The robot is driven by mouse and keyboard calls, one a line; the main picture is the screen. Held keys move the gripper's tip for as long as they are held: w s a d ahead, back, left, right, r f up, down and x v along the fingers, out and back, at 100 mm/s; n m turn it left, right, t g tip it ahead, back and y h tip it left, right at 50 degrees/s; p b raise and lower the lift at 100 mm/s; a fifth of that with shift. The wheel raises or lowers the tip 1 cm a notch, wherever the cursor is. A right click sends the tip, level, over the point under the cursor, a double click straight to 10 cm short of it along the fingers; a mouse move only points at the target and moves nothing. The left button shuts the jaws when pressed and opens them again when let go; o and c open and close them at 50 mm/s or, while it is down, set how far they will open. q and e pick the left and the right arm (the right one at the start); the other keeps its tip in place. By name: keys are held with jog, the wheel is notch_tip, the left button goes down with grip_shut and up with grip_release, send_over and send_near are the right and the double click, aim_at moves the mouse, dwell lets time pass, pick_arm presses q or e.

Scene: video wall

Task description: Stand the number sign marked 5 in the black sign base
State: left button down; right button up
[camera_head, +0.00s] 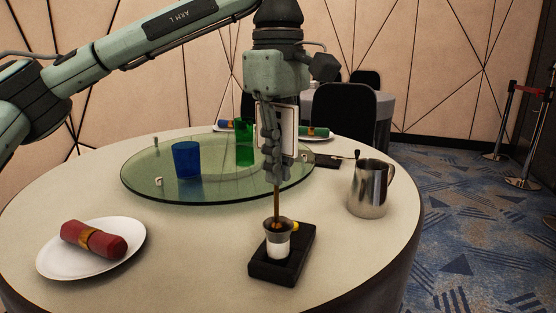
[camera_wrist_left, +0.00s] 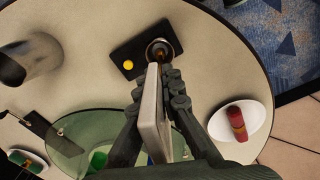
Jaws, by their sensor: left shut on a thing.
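My left gripper (camera_head: 274,172) points down and is shut on the number sign (camera_head: 291,130), a pale plate with a thin brown rod below it. The sign is upright; its number cannot be read here. It also shows edge-on between the fingers (camera_wrist_left: 158,82) in the left wrist view (camera_wrist_left: 151,120). The black sign base (camera_head: 260,271) lies flat near the table's front, with a cup-like socket (camera_head: 278,246) and a yellow dot; it shows in the left wrist view too (camera_wrist_left: 125,50). The rod's lower end is at the socket's mouth; how deep it sits is hidden. My right gripper is out of view.
A steel pitcher (camera_head: 371,188) stands right of the base. A glass turntable (camera_head: 140,181) behind carries a blue cup (camera_head: 187,160) and a green one (camera_head: 244,150). A plate (camera_head: 55,263) with a red napkin roll (camera_head: 95,240) is at left. Bare table lies between plate and base.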

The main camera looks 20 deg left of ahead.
pick_arm(q)
jog(key=shift+f+b, duration=0.7)
jog(key=shift+f, duration=0.65)
jog(key=c, duration=1.6)
grip_release()
notch_tip(320, 180, up, 12)
